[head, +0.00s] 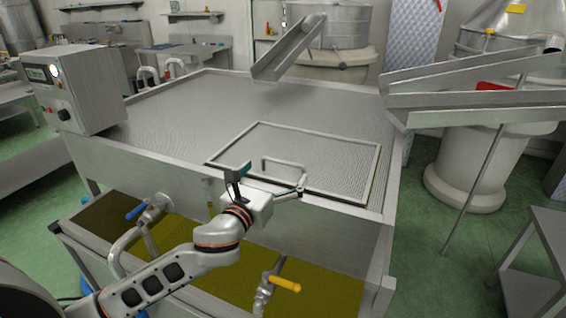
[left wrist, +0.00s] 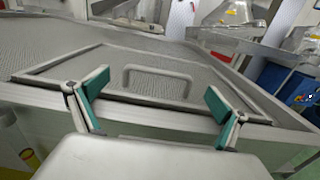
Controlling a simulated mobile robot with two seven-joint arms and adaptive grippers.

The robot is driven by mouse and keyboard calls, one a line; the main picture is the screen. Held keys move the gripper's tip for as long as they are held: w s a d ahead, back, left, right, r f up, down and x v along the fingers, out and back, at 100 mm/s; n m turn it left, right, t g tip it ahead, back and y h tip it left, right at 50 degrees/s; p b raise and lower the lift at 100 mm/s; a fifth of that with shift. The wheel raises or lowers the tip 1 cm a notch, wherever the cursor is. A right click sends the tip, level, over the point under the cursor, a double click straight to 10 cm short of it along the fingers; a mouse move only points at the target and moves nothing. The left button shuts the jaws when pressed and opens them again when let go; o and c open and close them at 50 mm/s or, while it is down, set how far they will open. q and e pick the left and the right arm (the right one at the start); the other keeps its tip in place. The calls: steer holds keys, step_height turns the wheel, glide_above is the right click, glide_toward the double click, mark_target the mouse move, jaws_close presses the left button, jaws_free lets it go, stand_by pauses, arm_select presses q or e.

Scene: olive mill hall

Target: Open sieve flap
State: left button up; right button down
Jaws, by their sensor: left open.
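The sieve flap (head: 330,150) is a framed mesh panel at the front right of the large metal sieve's top (head: 220,100). It lies flat or nearly flat there. A bent-bar handle (head: 284,162) stands up near its front edge. My left gripper (head: 272,177) is open and empty at the front edge of the flap, on the near side of the handle. In the left wrist view the handle (left wrist: 157,69) shows beyond and between the two spread fingers (left wrist: 158,86), apart from them. My right gripper is not in view.
A control box (head: 75,88) sits on the sieve's left corner. A blue-handled valve (head: 136,212) and a yellow-handled valve (head: 285,284) are on the front below. Metal chutes (head: 470,85) stand at the right and a narrow chute (head: 290,48) overhangs the back.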

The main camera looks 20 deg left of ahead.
mark_target(283, 163)
arm_select(q)
steer(key=w, duration=0.4)
steer(key=shift+d, duration=0.1)
steer(key=shift+w, duration=0.65)
